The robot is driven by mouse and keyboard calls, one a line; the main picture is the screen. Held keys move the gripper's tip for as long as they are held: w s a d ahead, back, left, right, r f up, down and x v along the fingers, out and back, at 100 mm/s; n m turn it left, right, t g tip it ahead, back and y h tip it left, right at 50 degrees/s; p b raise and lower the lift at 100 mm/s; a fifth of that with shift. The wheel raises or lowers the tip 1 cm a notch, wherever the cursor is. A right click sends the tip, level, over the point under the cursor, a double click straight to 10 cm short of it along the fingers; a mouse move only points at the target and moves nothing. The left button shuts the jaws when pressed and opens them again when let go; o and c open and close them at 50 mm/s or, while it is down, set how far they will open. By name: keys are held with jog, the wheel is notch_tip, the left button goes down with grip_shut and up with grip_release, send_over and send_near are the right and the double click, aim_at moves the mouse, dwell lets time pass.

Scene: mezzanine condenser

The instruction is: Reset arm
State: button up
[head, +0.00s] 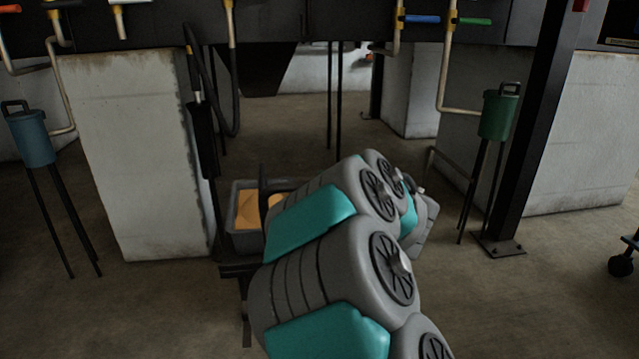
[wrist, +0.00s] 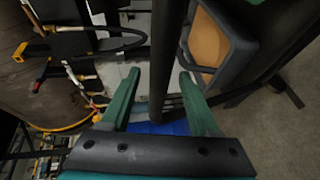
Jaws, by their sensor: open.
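My arm, grey and teal, fills the lower middle of the head view, and its links hide my gripper there. In the wrist view my gripper (wrist: 158,75) shows two green fingers spread wide apart, with no object held between them. A dark round post (wrist: 168,45) appears between the fingers in that view; I cannot tell how far beyond them it stands. A flat blue surface (wrist: 150,128) shows behind the base of the fingers.
A grey bin (head: 243,184) with tan contents stands left of my arm, also seen in the wrist view (wrist: 238,48). A concrete pillar (head: 135,160), a blue canister (head: 32,138) on legs, a green canister (head: 497,115) and a black column (head: 533,130) stand around.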

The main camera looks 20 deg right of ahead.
jog(key=v, duration=0.3)
jog(key=shift+s, duration=0.2)
